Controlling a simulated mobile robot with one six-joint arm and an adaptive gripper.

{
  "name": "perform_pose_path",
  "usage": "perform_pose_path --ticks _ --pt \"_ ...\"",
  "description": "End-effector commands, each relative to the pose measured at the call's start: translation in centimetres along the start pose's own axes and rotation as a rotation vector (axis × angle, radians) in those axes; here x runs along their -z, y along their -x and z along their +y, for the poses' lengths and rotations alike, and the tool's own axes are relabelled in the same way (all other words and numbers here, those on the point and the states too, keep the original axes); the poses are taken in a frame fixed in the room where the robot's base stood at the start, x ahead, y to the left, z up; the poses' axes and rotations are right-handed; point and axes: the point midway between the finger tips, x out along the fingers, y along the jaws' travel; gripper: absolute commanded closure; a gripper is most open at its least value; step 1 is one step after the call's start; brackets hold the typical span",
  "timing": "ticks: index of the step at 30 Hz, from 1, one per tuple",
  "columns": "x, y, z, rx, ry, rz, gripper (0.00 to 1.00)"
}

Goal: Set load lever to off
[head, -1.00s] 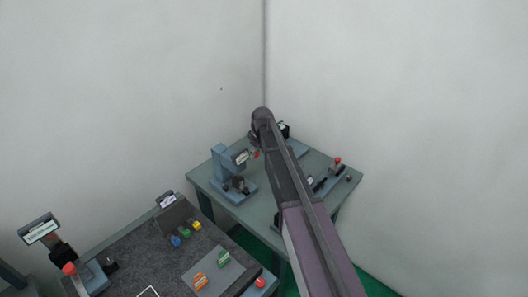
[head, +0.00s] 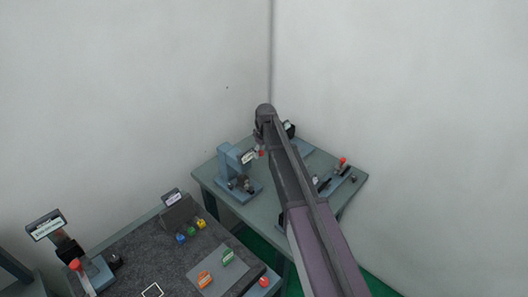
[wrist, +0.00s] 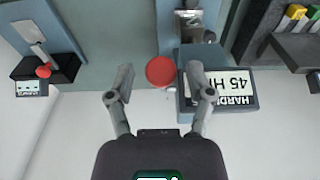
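A blue-grey hardness tester (head: 229,161) stands on the far table, with a tilted display (wrist: 222,90) that reads HARDNESS 45 HR upside down in the wrist view. A round red knob (wrist: 160,71) shows beside that display, and in the head view (head: 261,153) close to my arm's end. It seems to be the load lever's end; its shaft is hidden, so I cannot tell the lever's setting. My gripper (wrist: 158,82) is open and empty, one finger on each side of the knob in the picture. I see no contact, and the depth is unclear.
Another red-knobbed lever (wrist: 43,71) with a small label stands at the left of the wrist view. A red-topped fixture (head: 342,162) is at the table's right. The near bench (head: 135,255) holds coloured blocks. Walls meet behind the far table.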

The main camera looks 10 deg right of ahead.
Motion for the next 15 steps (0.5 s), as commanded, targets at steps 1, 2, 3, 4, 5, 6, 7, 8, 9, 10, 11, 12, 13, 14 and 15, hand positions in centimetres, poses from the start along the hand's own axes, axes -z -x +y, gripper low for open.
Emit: perform_pose_path --ticks 1,2,3,4,5,6,7,8,9,10,11,12,13,14,15 --pt "-0.1 0.0 0.0 0.000 -0.001 0.000 0.57" --pt "-0.1 0.0 -0.1 0.000 -0.002 0.000 0.66" --pt "-0.3 -0.1 -0.1 0.000 -0.005 0.000 0.78" --pt "-0.5 -0.1 -0.2 0.000 -0.008 -0.001 0.87" --pt "-0.7 -0.2 -0.3 0.000 -0.012 -0.001 0.96" --pt "-1.1 -0.3 -0.5 0.000 -0.019 -0.003 1.00" --pt "-1.4 -0.4 -0.6 0.000 -0.026 -0.005 1.00" --pt "-1.9 -0.5 -0.8 0.001 -0.035 -0.007 1.00" --pt "-2.5 -0.6 -1.1 0.001 -0.048 -0.009 1.00" --pt "-3.1 -0.7 -1.3 0.002 -0.059 -0.012 1.00" --pt "-3.7 -0.9 -1.6 0.002 -0.073 -0.014 1.00" --pt "-4.7 -1.1 -2.0 0.001 -0.093 -0.017 1.00" --pt "-5.5 -1.3 -2.3 0.000 -0.111 -0.020 1.00" --pt "-6.4 -1.5 -2.7 -0.001 -0.130 -0.023 1.00" --pt "-7.6 -1.7 -3.2 -0.002 -0.159 -0.027 1.00"
